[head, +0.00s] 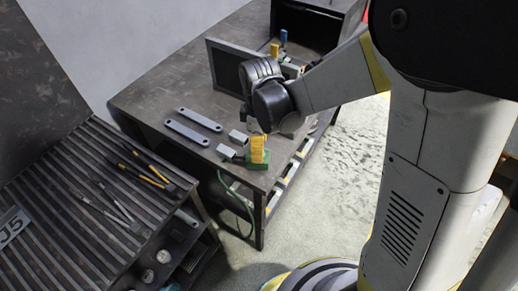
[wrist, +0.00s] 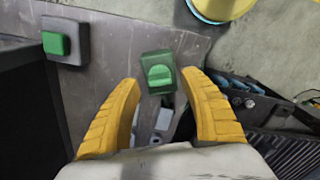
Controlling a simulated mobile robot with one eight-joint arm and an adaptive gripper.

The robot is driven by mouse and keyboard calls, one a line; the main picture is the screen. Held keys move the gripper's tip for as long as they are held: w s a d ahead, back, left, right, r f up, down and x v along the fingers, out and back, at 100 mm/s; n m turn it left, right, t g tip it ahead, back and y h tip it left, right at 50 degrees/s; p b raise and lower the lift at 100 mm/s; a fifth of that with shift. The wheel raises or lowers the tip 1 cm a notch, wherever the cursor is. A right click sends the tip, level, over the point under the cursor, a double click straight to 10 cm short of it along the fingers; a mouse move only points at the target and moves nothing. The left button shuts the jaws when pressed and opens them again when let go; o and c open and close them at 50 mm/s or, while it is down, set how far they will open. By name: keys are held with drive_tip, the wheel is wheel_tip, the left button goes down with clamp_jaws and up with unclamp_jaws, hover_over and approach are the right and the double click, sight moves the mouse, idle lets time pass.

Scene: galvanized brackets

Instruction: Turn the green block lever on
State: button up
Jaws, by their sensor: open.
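The green block (wrist: 147,85) shows in the wrist view just ahead of my gripper (wrist: 160,79), centred between its yellow fingertips. A rounded bright green lever (wrist: 160,75) stands out from the block's face. Whether the fingers touch the lever, and whether it is on or off, I cannot tell. In the head view the green block (head: 259,164) sits near the front corner of the dark workbench, and my gripper (head: 258,148) points down over it, hiding the lever. My gripper is open and nothing is held in it.
The workbench (head: 150,98) bears two grey flat brackets (head: 193,127), small grey blocks (head: 227,152) beside the green block, and an upright dark panel (head: 228,68). Yellow (head: 275,50) and blue (head: 283,37) upright pieces stand behind. A slatted table (head: 85,190) with tools stands left.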

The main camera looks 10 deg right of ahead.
drive_tip(key=shift+f, duration=0.85)
clamp_jaws()
